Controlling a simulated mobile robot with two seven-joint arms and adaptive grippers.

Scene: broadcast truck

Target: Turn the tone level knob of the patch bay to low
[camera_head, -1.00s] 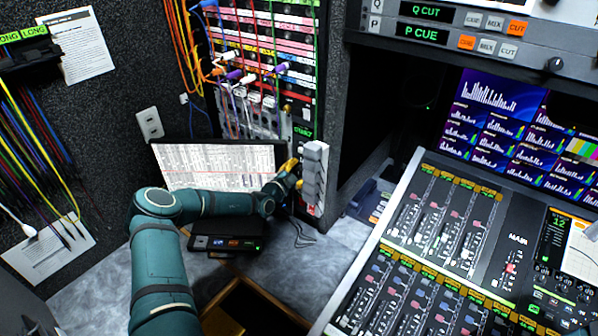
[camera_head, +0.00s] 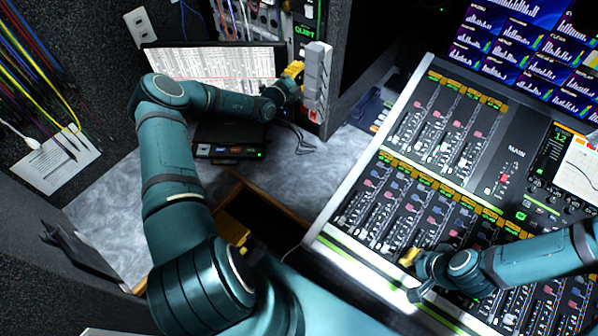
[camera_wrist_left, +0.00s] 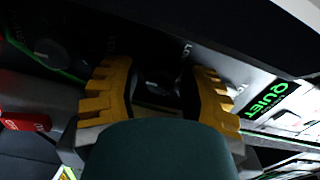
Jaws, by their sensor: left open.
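The patch bay (camera_head: 262,18) stands at the back, with cables plugged into its rows; its upper part is out of the head view. My left gripper (camera_head: 292,72) is at the lower right of the bay, beside a grey block-like column. In the left wrist view its two yellow fingers (camera_wrist_left: 160,82) are open and apart. A dark, knob-like round shape (camera_wrist_left: 158,62) shows between them; contact cannot be told. Small "LO" lettering is near it. The knob's pointer is too dark to read. My right gripper (camera_head: 412,275) is over the front left of the mixing console.
A green QUIET label (camera_head: 304,30) is above my left gripper. The grey column (camera_head: 317,78) stands close on its right. A lit monitor (camera_head: 215,70) and a small black box (camera_head: 230,150) are to its left. The mixing console (camera_head: 445,170) fills the right side.

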